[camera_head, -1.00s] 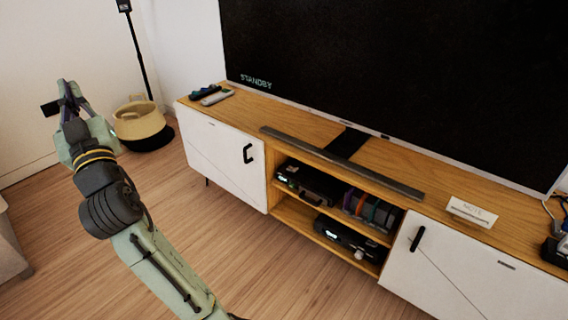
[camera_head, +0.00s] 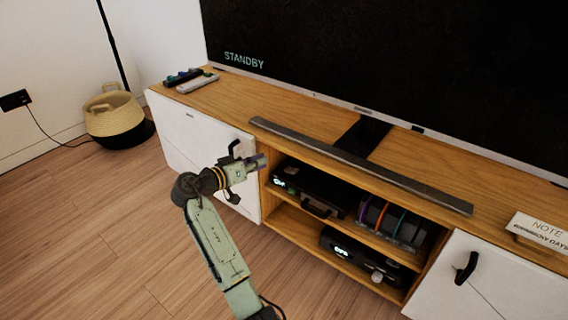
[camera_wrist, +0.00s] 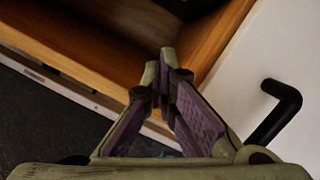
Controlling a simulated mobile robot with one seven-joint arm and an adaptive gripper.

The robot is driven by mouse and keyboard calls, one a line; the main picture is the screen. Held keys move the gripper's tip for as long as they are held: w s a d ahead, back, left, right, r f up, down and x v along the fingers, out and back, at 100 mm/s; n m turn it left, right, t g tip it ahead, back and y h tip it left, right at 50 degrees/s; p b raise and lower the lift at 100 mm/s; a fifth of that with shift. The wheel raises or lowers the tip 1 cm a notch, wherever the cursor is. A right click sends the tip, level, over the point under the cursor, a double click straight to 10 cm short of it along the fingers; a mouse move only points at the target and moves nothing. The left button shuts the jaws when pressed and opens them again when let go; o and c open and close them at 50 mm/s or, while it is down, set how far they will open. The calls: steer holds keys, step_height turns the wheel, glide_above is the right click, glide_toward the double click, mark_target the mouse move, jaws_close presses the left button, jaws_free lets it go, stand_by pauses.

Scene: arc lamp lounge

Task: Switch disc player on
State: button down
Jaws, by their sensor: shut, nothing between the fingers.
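A black player-like box (camera_head: 312,187) with a lit display and a small green light sits on the upper shelf of the TV cabinet. A second black box (camera_head: 352,255) with a lit display and a round knob sits on the lower shelf. The upper one looks like the disc player, but labels are too small to read. My gripper (camera_head: 263,161) is at the upper shelf's left edge, left of the upper box and apart from it. Its fingertips are together and empty, also in the wrist view (camera_wrist: 160,70). Neither box is clearly seen in the wrist view.
White doors with black handles flank the shelves; the left handle (camera_wrist: 280,108) is close beside my gripper. Coloured cases (camera_head: 385,220) stand right of the upper box. A soundbar (camera_head: 350,163) and TV (camera_head: 400,70) reading STANDBY are above.

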steer(key=shift+s+d+f, duration=0.1)
steer(key=shift+d, duration=0.05)
steer(key=shift+d, duration=0.1)
glide_above(292, 170)
steer(key=s+a, duration=0.1)
steer(key=a, duration=0.2)
steer(key=shift+s+a+f+b, duration=0.15)
steer(key=shift+f+b, duration=0.3)
steer(key=shift+f, duration=0.5)
steer(key=d+f, duration=0.1)
steer(key=f, duration=0.1)
steer(key=shift+d+f, duration=0.35)
steer(key=shift+f, duration=0.05)
steer(key=shift+s+d+f, duration=0.2)
steer(key=shift+f, duration=0.25)
steer(key=shift+f+b, duration=0.1)
steer(key=shift+b, duration=0.25)
steer(key=shift+s+d+f+m+b, duration=0.15)
steer(key=shift+m+b, duration=0.15)
